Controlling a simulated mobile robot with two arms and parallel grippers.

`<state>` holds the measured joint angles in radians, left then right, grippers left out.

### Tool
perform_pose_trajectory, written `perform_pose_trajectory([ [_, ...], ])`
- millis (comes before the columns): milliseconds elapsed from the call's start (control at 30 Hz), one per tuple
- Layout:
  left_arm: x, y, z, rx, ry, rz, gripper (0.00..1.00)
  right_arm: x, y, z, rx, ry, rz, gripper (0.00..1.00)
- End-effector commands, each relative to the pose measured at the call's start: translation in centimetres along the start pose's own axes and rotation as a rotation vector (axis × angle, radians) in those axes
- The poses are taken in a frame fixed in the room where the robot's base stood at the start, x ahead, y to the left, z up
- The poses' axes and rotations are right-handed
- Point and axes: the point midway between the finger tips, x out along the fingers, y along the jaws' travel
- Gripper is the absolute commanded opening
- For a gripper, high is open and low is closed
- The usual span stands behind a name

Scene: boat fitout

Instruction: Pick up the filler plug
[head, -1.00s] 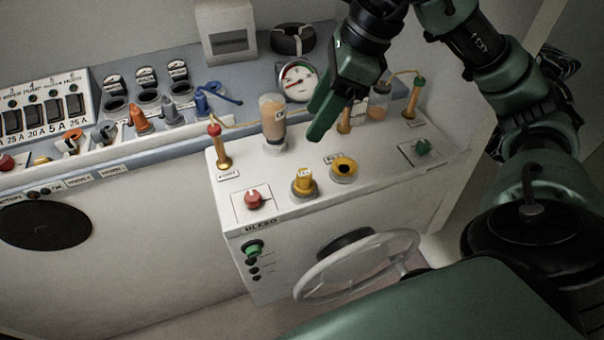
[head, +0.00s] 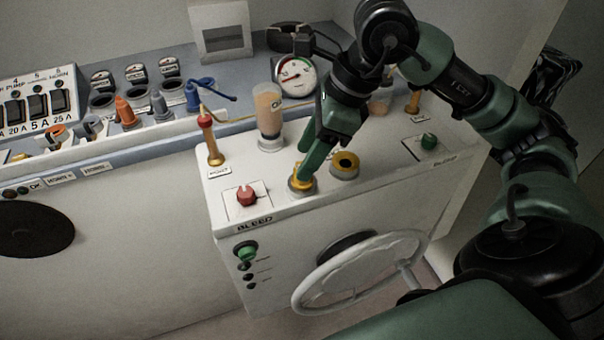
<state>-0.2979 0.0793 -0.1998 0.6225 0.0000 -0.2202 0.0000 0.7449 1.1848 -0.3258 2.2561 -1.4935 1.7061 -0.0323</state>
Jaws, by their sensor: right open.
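The filler plug, a yellow knob-like cap (head: 299,184), sits upright in its round seat on top of the white console (head: 290,212). My right gripper (head: 309,165) points down at the plug from above, with its green fingers at the plug. The fingers hide the plug's upper part and back. The jaws are open; I cannot tell whether they touch the plug. My left gripper is not in view.
A yellow ring with a dark opening (head: 344,164) is close right of the plug. A red knob (head: 247,195), an amber-filled bottle (head: 269,115) and a red-topped lever (head: 210,140) stand nearby. A steering wheel (head: 361,275) is on the console's front.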

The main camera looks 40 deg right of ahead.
Motion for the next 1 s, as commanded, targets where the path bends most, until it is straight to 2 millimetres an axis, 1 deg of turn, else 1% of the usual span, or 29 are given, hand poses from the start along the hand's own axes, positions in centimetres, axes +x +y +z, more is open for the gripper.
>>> perform_pose_trajectory([
  [33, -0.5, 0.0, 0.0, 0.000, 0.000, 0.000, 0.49, 0.5, 0.1, -0.2, 0.002, 0.004, 0.003, 0.51],
  [200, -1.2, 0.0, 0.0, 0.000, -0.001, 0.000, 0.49, 2.7, 0.2, -0.3, 0.001, 0.002, 0.005, 0.51],
  [300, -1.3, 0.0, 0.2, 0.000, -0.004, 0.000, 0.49, 3.4, 0.2, -0.3, 0.001, 0.001, 0.002, 0.51],
  [533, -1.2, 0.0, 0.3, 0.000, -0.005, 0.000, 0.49, 3.6, 0.1, -0.3, 0.000, 0.000, 0.000, 0.51],
  [567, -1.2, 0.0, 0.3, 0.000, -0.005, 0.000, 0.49, 3.6, 0.1, -0.3, 0.000, 0.000, 0.000, 0.48],
  [600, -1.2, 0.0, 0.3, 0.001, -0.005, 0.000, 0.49, 3.6, 0.1, -0.3, 0.000, 0.000, 0.000, 0.37],
  [667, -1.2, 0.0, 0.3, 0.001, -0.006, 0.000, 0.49, 3.6, 0.1, -0.3, 0.000, 0.000, 0.000, 0.20],
  [700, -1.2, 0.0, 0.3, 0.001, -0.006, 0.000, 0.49, 3.6, 0.1, -0.3, 0.000, 0.000, 0.000, 0.09],
  [733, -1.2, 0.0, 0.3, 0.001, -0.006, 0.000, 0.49, 3.6, 0.1, -0.3, 0.000, 0.000, 0.000, 0.01],
  [1000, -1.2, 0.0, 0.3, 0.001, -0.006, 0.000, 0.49, 3.6, 0.1, -0.3, 0.000, 0.000, -0.001, 0.00],
])
